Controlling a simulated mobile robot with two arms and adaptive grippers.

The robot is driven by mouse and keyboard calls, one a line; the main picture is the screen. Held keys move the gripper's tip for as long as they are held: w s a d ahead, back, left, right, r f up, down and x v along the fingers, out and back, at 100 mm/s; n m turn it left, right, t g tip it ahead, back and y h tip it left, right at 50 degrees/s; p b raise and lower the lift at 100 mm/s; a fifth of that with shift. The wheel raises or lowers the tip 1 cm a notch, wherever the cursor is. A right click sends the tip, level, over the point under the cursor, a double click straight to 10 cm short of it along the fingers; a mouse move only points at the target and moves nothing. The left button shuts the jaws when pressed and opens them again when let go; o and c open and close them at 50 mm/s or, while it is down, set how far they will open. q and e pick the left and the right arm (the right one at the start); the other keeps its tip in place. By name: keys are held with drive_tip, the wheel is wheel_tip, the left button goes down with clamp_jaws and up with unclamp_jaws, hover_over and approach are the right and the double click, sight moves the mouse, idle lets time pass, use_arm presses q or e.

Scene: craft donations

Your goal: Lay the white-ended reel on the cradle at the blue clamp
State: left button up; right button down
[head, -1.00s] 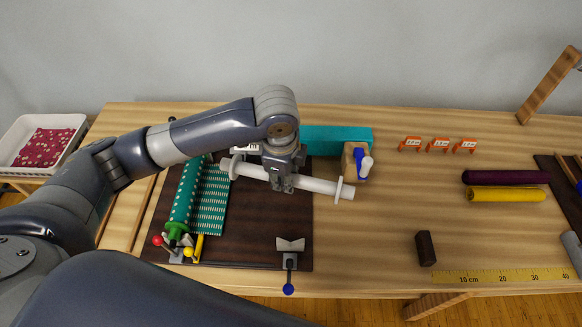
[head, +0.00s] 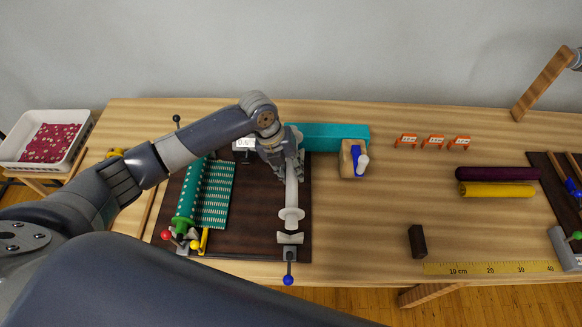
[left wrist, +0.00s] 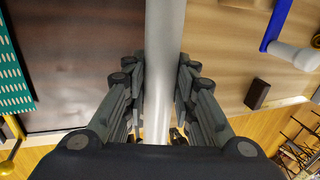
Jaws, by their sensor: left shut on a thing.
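The white-ended reel (head: 291,195) is a white tube with a white disc near its front end. My left gripper (head: 287,160) is shut on it, and the left wrist view shows the tube (left wrist: 163,60) running between the fingers (left wrist: 160,95). The reel points front to back above the right side of the dark board. Its front end is just behind the grey cradle (head: 290,239), which has the blue-knobbed clamp (head: 289,280) in front. I cannot tell whether reel and cradle touch. The reel's far end is hidden by my gripper. My right gripper is not in view.
A green-ended reel (head: 193,190) with teal dotted fabric lies on the board's left (head: 255,235), by red and yellow knobs. A teal block (head: 330,137) and a wooden block with a blue-and-white item (head: 354,158) stand behind. A dark block (head: 417,241) lies right.

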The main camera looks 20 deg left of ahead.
use_arm(q)
drive_tip(key=shift+f, duration=0.2)
wheel_tip(320, 180, down, 3)
drive_tip(key=b, duration=0.2)
drive_tip(key=shift+b, duration=0.35)
wheel_tip(320, 180, down, 4)
drive_tip(key=b, duration=0.3)
drive_tip(key=shift+r, duration=0.15)
drive_tip(key=shift+f+b, duration=0.55)
drive_tip(key=shift+f, duration=0.15)
